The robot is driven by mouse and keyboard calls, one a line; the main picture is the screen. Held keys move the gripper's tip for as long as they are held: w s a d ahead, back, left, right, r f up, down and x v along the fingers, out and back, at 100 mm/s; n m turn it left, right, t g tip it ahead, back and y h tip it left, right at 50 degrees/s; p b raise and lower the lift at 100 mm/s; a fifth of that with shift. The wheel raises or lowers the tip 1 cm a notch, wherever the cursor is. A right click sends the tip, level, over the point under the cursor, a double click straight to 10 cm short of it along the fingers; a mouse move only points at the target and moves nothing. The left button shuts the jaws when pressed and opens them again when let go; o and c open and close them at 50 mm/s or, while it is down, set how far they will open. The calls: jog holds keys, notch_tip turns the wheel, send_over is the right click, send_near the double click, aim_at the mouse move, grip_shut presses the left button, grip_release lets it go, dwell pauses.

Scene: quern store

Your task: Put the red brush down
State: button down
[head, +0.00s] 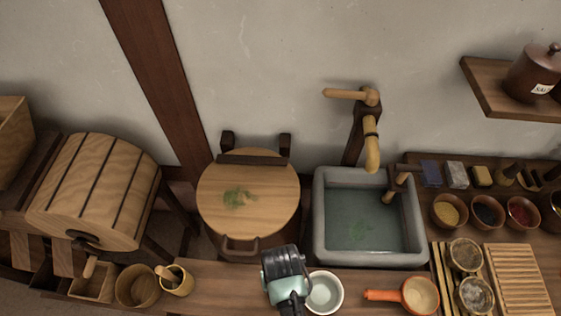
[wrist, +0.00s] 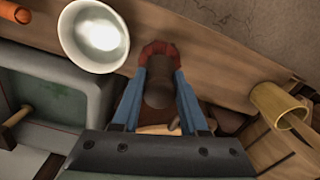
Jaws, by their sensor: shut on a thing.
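In the wrist view my gripper (wrist: 160,58) has its two blue fingers closed around a dark brown, rounded thing with red at its far end, which I take to be the red brush (wrist: 158,88). The fingers partly cover it. In the head view my gripper (head: 284,280) is over the front of the wooden counter (head: 225,290), just left of a white bowl (head: 325,292). The brush is hidden there by my gripper. I cannot tell whether the brush touches the counter.
The stone sink (head: 318,225) lies behind and right, the round wooden lid (head: 275,200) behind. A wooden cup (head: 180,284) stands left, an orange-handled pan (head: 420,295) right of the bowl. Bare counter shows between the cup and my gripper.

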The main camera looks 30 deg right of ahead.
jog(key=shift+f, duration=1.9)
jog(key=shift+f, duration=0.15)
jog(key=shift+c, duration=2.2)
grip_release()
